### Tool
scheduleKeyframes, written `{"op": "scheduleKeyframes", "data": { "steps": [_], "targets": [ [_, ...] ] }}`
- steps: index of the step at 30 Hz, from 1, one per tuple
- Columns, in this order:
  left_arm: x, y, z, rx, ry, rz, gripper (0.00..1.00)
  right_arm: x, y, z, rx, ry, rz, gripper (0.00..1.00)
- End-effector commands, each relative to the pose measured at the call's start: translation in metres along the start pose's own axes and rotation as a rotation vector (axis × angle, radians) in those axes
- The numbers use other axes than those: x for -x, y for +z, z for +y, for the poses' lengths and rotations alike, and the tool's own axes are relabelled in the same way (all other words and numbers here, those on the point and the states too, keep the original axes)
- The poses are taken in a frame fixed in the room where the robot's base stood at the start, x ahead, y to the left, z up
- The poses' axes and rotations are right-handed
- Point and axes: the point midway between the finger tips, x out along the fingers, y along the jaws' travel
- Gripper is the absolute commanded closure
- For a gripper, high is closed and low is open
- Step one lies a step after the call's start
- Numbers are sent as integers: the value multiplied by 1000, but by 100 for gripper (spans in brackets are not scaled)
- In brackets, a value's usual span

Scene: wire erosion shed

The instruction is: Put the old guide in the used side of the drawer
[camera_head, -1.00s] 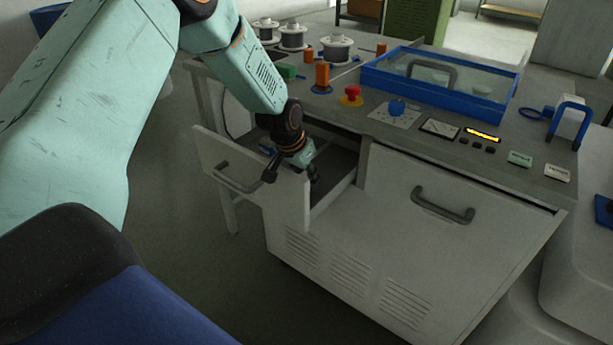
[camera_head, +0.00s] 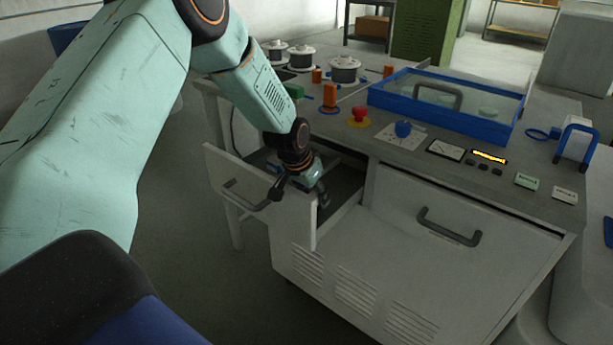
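The drawer (camera_head: 235,172) at the left of the bench stands pulled open, its pale front panel and dark handle towards me. My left gripper (camera_head: 299,196) is over the drawer opening, close behind and above the front panel. Its two dark fingers are spread apart, and I see nothing held between them. The arm and gripper hide much of the drawer's inside, so I cannot tell the used side from the other. A small blue patch shows inside, left of the gripper. I cannot make out the old guide for certain. My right gripper is out of view.
A closed front with a dark handle (camera_head: 449,228) is right of the drawer. Floor at left is clear.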

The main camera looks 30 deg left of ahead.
Motion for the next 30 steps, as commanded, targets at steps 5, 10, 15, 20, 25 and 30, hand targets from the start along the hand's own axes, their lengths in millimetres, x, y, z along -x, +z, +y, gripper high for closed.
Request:
{"op": "scheduleKeyframes", "data": {
  "steps": [5,10,15,20,25,30],
  "targets": [
    [33,-3,0,1,2,2,50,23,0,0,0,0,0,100],
    [60,-3,0,0,2,2,50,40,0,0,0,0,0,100],
    [84,-2,0,0,2,2,50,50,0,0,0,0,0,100],
    [104,-2,0,0,2,3,50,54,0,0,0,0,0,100],
    [114,-1,0,0,1,1,50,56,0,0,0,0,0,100],
    [116,0,0,0,1,1,50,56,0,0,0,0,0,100]
  ]
}}
